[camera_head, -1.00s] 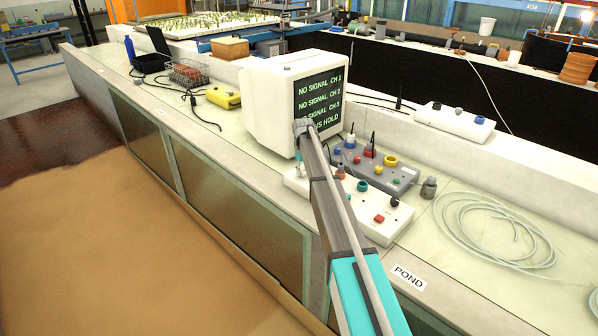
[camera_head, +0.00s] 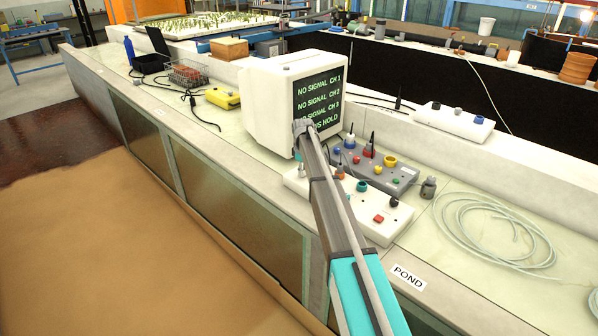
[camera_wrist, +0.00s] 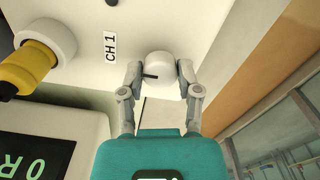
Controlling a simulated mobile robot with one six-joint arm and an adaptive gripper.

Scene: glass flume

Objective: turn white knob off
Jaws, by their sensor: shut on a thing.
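The white knob (camera_wrist: 161,66) shows in the wrist view on a white panel, beside a "CH 1" label (camera_wrist: 110,47). It is round and has a short dark mark on its left part. My gripper (camera_wrist: 160,80) is shut on the knob, with one finger on each side of it. In the head view my arm crosses in front of the white control box (camera_head: 350,209), and the fingers and the white knob cannot be made out there. The monitor (camera_head: 319,100) behind reads "NO SIGNAL" on several lines.
A yellow-and-white knob (camera_wrist: 34,67) sits left of the label. The white box also has a teal knob (camera_head: 362,187), a black knob (camera_head: 393,202) and a red button (camera_head: 379,218). A grey box (camera_head: 372,171) stands behind it. A coiled hose (camera_head: 490,228) lies to the right.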

